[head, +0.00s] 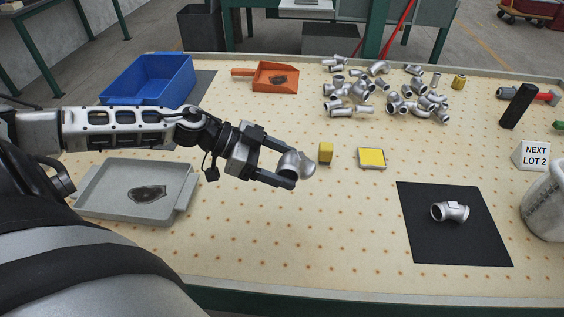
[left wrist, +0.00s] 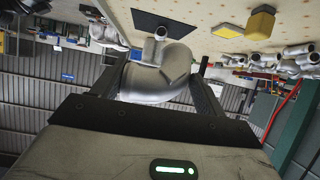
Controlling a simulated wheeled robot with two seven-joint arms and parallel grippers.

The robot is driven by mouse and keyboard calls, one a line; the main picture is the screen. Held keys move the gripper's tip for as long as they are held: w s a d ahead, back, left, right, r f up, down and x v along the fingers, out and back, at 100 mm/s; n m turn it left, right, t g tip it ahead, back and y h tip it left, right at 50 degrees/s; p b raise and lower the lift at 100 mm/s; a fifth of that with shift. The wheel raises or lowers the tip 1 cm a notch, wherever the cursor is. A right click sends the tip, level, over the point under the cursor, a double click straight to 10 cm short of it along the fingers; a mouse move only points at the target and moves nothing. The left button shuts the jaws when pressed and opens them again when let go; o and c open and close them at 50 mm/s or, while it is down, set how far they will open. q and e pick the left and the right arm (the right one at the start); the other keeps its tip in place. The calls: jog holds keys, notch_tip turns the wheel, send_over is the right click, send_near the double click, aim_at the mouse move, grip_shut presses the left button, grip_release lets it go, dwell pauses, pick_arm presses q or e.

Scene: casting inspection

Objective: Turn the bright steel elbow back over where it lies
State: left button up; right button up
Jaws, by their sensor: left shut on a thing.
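A bright steel elbow (head: 296,165) is between the fingers of my left gripper (head: 284,164), held up over the middle-left of the table. In the left wrist view the elbow (left wrist: 160,78) shows as a curved pipe with a thick rim, and the left gripper (left wrist: 155,82) is shut on it from both sides. The table surface is apart from it there. The fingers hide parts of the elbow's sides. My right gripper is not in view.
A steel fitting (head: 450,211) lies on a black mat (head: 480,250) at right. A yellow block (head: 325,153) and a yellow-topped pad (head: 371,158) stand near the elbow. A grey tray (head: 105,205), blue bin (head: 150,80) and orange scoop (head: 285,69) are left. Several fittings (head: 350,92) lie behind.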

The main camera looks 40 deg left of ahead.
pick_arm(q)
jog(key=shift+a+r, duration=0.1)
jog(key=shift+r, duration=0.05)
